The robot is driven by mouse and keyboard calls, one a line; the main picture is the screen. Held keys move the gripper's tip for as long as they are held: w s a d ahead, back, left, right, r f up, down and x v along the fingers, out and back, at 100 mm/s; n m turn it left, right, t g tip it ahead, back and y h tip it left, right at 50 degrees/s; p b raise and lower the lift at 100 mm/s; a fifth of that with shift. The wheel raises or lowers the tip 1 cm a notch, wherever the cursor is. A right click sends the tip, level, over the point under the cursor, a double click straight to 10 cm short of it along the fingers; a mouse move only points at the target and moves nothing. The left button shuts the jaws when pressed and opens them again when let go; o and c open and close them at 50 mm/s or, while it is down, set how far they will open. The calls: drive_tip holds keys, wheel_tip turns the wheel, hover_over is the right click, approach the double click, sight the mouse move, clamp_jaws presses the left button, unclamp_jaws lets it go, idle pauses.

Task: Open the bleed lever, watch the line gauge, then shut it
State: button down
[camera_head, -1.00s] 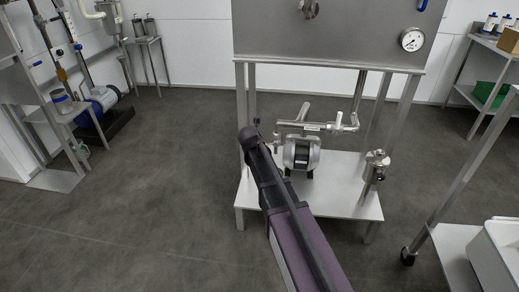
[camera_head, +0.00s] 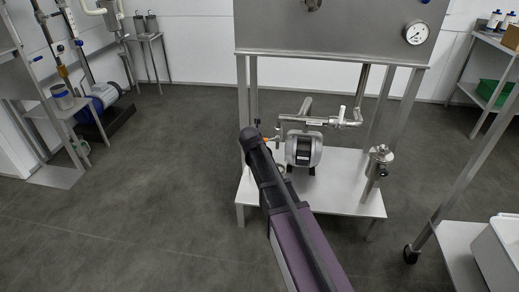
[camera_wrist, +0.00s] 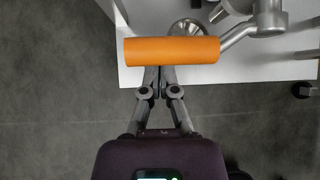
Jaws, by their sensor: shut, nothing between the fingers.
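The bleed lever has an orange cylindrical grip (camera_wrist: 171,50) on a bent metal rod, lying crosswise in the wrist view. A small bit of orange (camera_head: 267,139) shows beside the end of my arm in the head view. My gripper (camera_wrist: 161,72) is shut and empty, its fingertips at the near edge of the orange grip. The tips meet or pass under that edge; I cannot tell whether they touch it. The round white line gauge (camera_head: 416,33) is on the steel panel at upper right; its needle is too small to read.
A pump (camera_head: 303,148) with steel pipes stands on the white lower shelf (camera_head: 335,203). A steel canister (camera_head: 378,163) stands at that shelf's right side. A wheeled frame with a white bin (camera_head: 497,250) is at right.

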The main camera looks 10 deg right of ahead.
drive_tip(key=s+p+v, duration=0.1)
drive_tip(key=p+v, duration=0.5)
drive_tip(key=v, duration=0.3)
drive_tip(key=shift+d+f, duration=0.2)
drive_tip(key=shift+f, duration=0.15)
idle(0.3)
drive_tip(key=shift+s, duration=0.1)
idle(0.5)
drive_tip(key=s+d+f+m+g+y+p, duration=0.15)
drive_tip(key=s+d+m+g, duration=0.25)
drive_tip(key=s+m, duration=1)
drive_tip(key=s+d+f+m+g+y+b, duration=0.1)
drive_tip(key=s+d+f+m+g+y, duration=0.15)
drive_tip(key=s+m, duration=1.1)
drive_tip(key=w+r+m+p, duration=0.2)
drive_tip(key=w+r+p, duration=0.1)
drive_tip(key=r+p, duration=1.6)
drive_tip(key=w+r+m+h+p, duration=0.1)
drive_tip(key=w+r+m+p, duration=0.1)
drive_tip(key=r+p, duration=1.7)
drive_tip(key=shift+w+d+m+g, duration=0.4)
drive_tip(key=shift+m+g, duration=0.05)
drive_tip(key=shift+m, duration=0.4)
